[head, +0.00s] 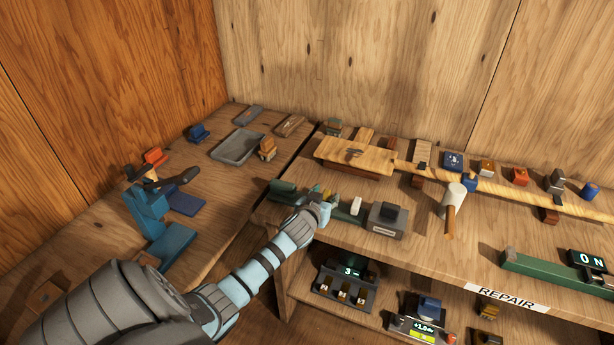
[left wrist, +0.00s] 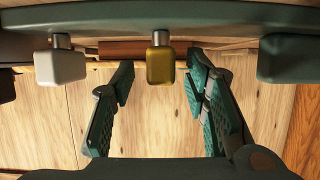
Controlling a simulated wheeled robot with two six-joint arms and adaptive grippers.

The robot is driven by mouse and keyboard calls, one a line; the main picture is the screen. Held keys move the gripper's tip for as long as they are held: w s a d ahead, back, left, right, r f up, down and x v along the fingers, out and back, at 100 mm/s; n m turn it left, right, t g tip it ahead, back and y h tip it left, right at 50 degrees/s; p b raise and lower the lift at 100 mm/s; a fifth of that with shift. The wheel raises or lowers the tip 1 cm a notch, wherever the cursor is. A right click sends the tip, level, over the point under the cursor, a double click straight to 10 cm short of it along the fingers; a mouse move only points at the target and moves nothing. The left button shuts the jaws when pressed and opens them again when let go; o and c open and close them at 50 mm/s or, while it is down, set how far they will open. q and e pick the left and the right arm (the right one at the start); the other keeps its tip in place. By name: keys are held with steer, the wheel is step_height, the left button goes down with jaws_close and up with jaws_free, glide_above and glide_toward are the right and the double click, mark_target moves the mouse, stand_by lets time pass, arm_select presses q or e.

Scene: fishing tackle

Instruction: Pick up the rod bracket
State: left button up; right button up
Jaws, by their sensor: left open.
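No part is clearly marked as the rod bracket, and I cannot tell for sure which one it is. My left gripper (head: 322,197) is open at the front left of the repair bench. In the left wrist view its two green-padded fingers (left wrist: 160,70) stand apart on either side of an olive-yellow block (left wrist: 160,66) on a short grey stem, with visible gaps. A white block (left wrist: 60,66) on a similar stem is left of the fingers; it also shows in the head view (head: 356,206). Both blocks adjoin a dark green bar (left wrist: 190,15). My right gripper is not in view.
A grey boxy device (head: 387,221) stands close right of the gripper. Behind are a wooden board (head: 345,152) and a long rod (head: 500,189) on supports. A grey tray (head: 237,147) and blue parts (head: 150,212) are on the left table. A lower shelf holds devices.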

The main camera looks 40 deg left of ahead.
arm_select(q)
steer(key=shift+x, duration=1.1)
steer(key=shift+s, duration=0.1)
jaws_close()
